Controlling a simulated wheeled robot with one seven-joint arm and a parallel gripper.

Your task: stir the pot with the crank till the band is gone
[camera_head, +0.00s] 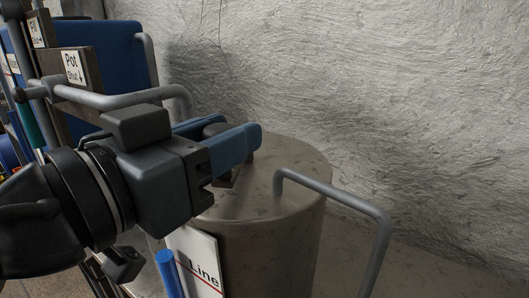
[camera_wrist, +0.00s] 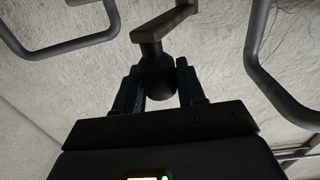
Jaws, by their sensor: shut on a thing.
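The pot (camera_head: 265,240) is an upright metal cylinder standing by the rough wall. My gripper (camera_head: 235,138), with blue fingers, reaches over the pot's top from the left. It is shut on the dark round knob of the crank (camera_head: 214,129). In the wrist view the knob (camera_wrist: 157,82) sits between my two fingers, and the brown crank arm (camera_wrist: 165,24) runs from it to the upper right. In the head view my fingers and wrist hide most of the crank. The band does not show in either view, and the pot's inside is hidden.
A grey bent pipe (camera_head: 375,215) rises at the pot's right. Another grey pipe (camera_head: 120,98) runs behind my wrist, below a "Pot Shut" sign (camera_head: 75,67). A "Line" plate (camera_head: 195,262) and a blue tube (camera_head: 169,274) stand at the pot's front left.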

